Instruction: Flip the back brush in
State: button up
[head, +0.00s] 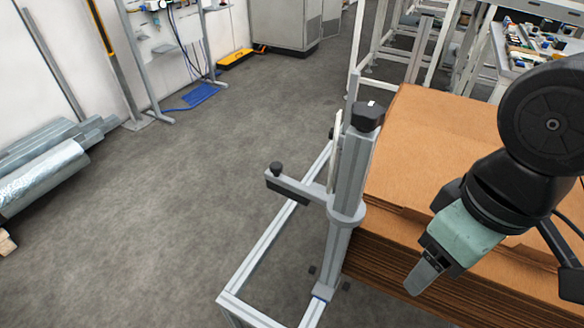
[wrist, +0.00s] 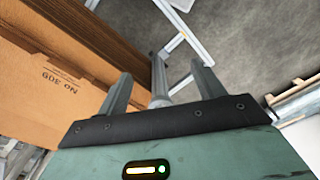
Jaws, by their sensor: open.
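A grey upright post (head: 349,170) with a black knob on top stands at the left edge of the cardboard stack. A short grey arm (head: 308,190) with a black knob at its end sticks out from the post to the left, away from the stack. This looks like the back brush, though I cannot make out bristles. A thin pale strip (head: 335,150) stands upright beside the post. My gripper (head: 425,278) is over the stack's near part, right of the post and apart from it. In the wrist view, my gripper (wrist: 161,80) is open and empty, with the post (wrist: 159,78) beyond its fingers.
The brown cardboard stack (head: 430,140) fills the right side. A low grey frame (head: 270,240) stands on the floor at the post's foot. The grey floor (head: 150,220) to the left is clear. Foil-wrapped rolls (head: 45,175) lie by the wall.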

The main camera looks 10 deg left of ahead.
aim_at(302, 195)
jog(key=j, duration=1.75)
jog(key=i+z, duration=0.05)
